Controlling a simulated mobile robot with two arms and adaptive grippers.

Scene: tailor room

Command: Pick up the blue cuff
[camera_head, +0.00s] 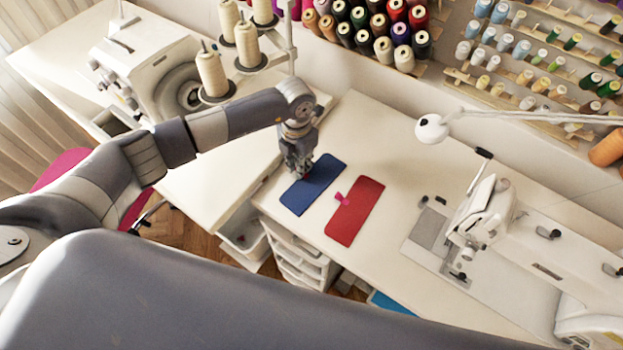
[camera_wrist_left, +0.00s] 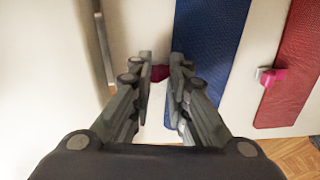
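The blue cuff (camera_head: 313,184) lies flat on the white table, left of the red cuff (camera_head: 355,212). My left gripper (camera_head: 300,172) points down at its left edge. In the left wrist view the blue cuff (camera_wrist_left: 208,60) runs beneath and beyond the right finger. White table shows in the gap too. I cannot tell whether the fingertips touch the cuff or clip. My right gripper is not in view.
Another pink clip (camera_head: 342,199) is on the red cuff's left edge. A sewing machine (camera_head: 485,210) stands at the right, with a lamp (camera_head: 432,128) behind. Thread cones (camera_head: 212,72) stand at the back left. White drawers (camera_head: 300,262) sit below the table's front edge.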

